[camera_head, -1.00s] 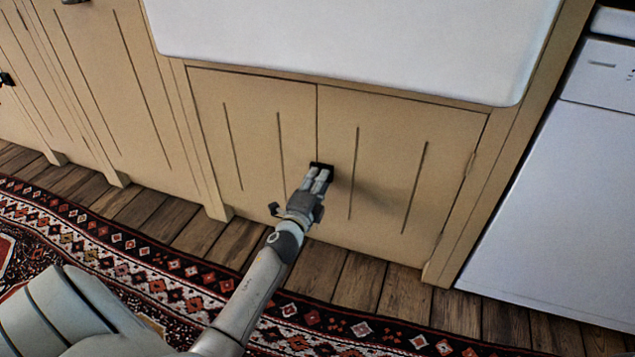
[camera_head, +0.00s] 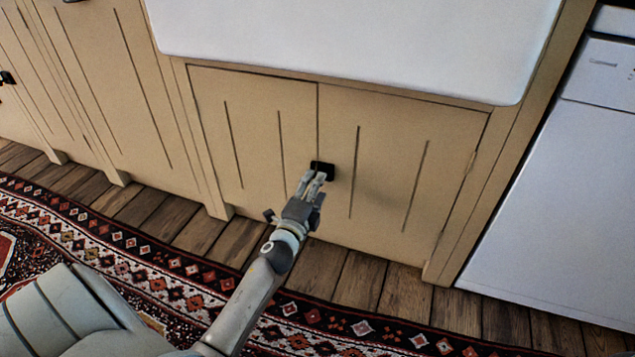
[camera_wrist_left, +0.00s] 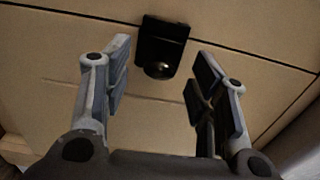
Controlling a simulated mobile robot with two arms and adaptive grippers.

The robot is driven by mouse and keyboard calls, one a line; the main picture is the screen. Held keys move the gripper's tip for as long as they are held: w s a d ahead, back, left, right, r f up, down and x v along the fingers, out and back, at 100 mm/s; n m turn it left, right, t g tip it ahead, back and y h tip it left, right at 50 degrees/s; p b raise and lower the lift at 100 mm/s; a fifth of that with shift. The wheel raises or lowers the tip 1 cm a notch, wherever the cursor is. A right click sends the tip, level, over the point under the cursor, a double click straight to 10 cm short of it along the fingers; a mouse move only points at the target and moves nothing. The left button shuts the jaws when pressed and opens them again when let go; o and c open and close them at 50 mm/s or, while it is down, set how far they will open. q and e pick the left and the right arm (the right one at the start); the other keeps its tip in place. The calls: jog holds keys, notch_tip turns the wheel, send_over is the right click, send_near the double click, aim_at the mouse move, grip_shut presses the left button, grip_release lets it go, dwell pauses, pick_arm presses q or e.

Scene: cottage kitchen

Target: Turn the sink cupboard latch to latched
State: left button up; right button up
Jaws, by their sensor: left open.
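The sink cupboard (camera_head: 395,150) has two cream doors that are shut under the white sink. Its latch (camera_head: 322,169) is a small black piece at the seam between the doors. In the left wrist view the latch (camera_wrist_left: 162,45) shows as a black plate with a round knob at its lower end. My left gripper (camera_head: 313,181) is just in front of the latch. In the wrist view its fingers (camera_wrist_left: 161,92) are open on either side of the knob, with nothing between them. My right gripper is not in view.
The white sink (camera_head: 350,45) overhangs the doors. A white appliance (camera_head: 560,190) stands to the right. A patterned rug (camera_head: 165,270) lies on the wooden floor (camera_head: 330,275) in front. More cream cupboards (camera_head: 110,100) are on the left.

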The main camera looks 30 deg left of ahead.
pick_arm(q)
jog(key=v, duration=0.9)
